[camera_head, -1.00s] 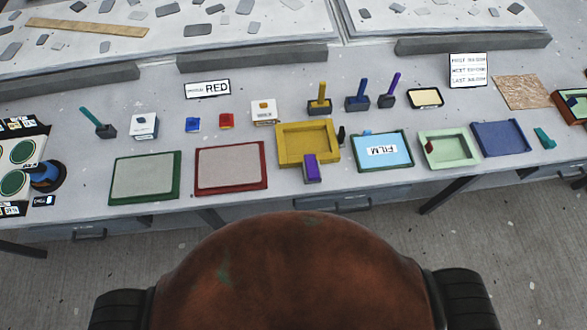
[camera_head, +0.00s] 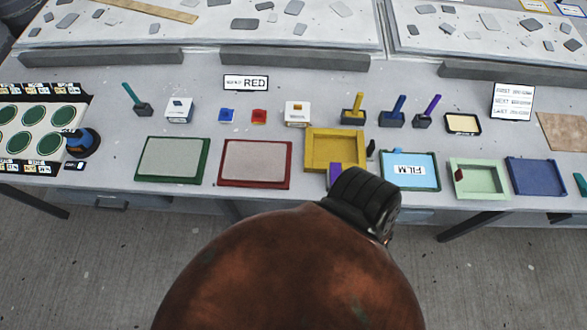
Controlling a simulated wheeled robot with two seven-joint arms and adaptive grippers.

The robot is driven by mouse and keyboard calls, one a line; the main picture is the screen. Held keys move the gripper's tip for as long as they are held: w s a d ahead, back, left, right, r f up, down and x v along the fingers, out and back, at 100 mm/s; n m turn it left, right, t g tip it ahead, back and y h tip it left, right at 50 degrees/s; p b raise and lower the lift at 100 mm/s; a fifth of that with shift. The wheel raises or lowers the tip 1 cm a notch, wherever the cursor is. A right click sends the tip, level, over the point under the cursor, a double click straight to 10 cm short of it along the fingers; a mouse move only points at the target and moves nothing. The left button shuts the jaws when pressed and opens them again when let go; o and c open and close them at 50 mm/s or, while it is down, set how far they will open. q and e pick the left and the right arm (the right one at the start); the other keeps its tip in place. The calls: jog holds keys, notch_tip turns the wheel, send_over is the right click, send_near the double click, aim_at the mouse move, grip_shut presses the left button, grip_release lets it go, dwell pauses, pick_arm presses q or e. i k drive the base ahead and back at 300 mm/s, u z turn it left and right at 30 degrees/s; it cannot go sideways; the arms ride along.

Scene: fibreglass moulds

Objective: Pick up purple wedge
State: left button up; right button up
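The purple wedge (camera_head: 335,172) is at the front edge of the yellow mould (camera_head: 335,149), near the table's front edge. Its lower part is hidden behind a dark ribbed part of my own body, so I cannot tell whether anything touches it. Neither gripper's fingers can be made out in the head view.
The red-framed panel (camera_head: 255,163) lies left of the yellow mould, and the blue FILM tray (camera_head: 410,173) right of it. A small black object (camera_head: 371,147) stands between mould and tray. Yellow (camera_head: 353,109), blue (camera_head: 393,112) and purple-handled (camera_head: 427,112) tools stand behind.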

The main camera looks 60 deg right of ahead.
aim_at(335, 167)
jog(key=u, duration=0.4)
jog(key=k, duration=1.45)
jog(key=z, duration=0.7)
